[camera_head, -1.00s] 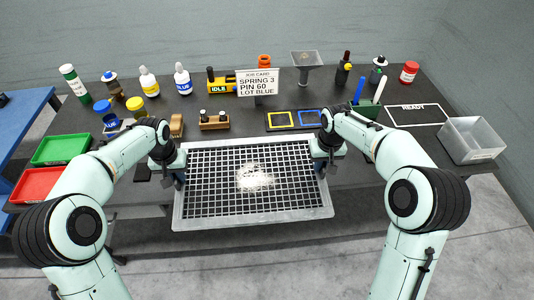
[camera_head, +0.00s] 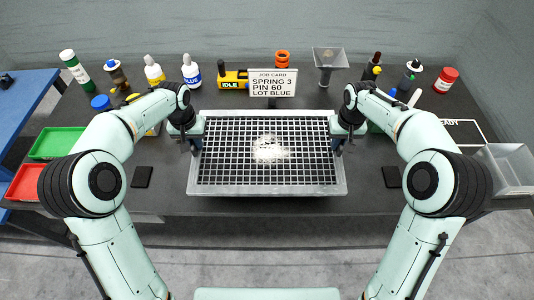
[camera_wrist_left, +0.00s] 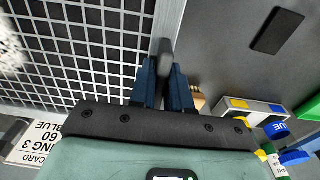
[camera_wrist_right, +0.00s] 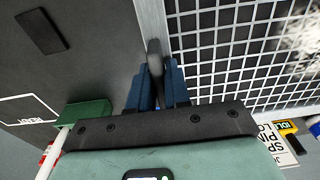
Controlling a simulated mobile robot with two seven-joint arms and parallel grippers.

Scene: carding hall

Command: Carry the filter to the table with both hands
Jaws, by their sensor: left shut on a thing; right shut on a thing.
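The filter (camera_head: 222,189) is a grey metal frame with a dark grid and a patch of white fluff in its middle. It appears level, in front of me over the dark table (camera_head: 160,203); I cannot tell whether it touches the top. My left gripper (camera_head: 194,142) is shut on the handle at its left side, and the handle shows between the blue fingers in the left wrist view (camera_wrist_left: 165,75). My right gripper (camera_head: 338,142) is shut on the handle at its right side, also seen between the fingers in the right wrist view (camera_wrist_right: 155,75).
A job card (camera_head: 273,83) stands behind the filter, with several bottles along the back. Green (camera_head: 57,143) and red (camera_head: 27,183) trays lie at the left. A clear bin (camera_head: 508,168) is at the right. Dark pads (camera_head: 142,177) and (camera_head: 391,177) flank the filter.

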